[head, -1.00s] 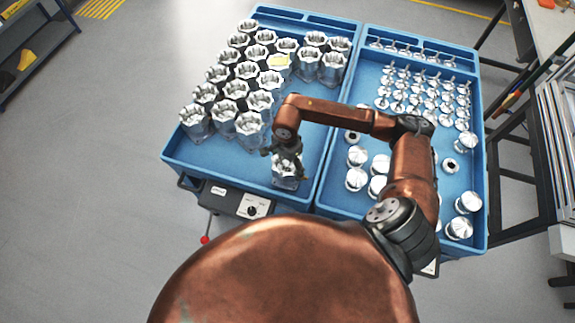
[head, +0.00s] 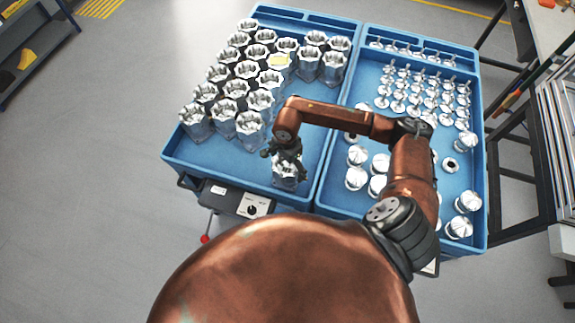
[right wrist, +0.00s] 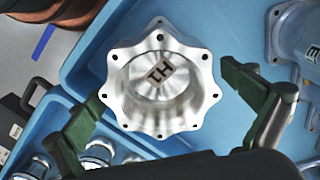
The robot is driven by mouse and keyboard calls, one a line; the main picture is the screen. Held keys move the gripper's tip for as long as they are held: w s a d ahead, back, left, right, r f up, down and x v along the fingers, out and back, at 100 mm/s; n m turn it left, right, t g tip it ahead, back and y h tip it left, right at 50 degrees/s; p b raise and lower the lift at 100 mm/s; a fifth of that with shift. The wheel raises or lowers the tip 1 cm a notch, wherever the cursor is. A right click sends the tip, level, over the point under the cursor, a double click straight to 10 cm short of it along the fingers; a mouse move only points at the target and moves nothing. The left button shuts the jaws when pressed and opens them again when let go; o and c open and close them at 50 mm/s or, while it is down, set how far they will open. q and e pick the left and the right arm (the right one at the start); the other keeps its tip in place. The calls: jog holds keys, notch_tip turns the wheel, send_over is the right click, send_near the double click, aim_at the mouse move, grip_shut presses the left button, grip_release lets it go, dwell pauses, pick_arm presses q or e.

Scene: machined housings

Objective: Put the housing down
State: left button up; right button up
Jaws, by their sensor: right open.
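A silver machined housing (head: 285,177) with a scalloped rim stands upright near the front edge of the left blue tray (head: 228,164). My right gripper (head: 287,152) is just above it in the head view. In the right wrist view the same housing (right wrist: 161,82) shows its open mouth and a dark mark inside. The housing's underside is hidden. My left gripper does not show.
The right blue tray (head: 476,155) holds several round metal parts (head: 356,178). Tray floor left of the housing is clear.

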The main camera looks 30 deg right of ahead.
aim_at(287, 170)
notch_tip(287, 170, up, 12)
jog(key=b, duration=0.1)
jog(key=shift+r, duration=0.15)
dwell(0.3)
dwell(0.5)
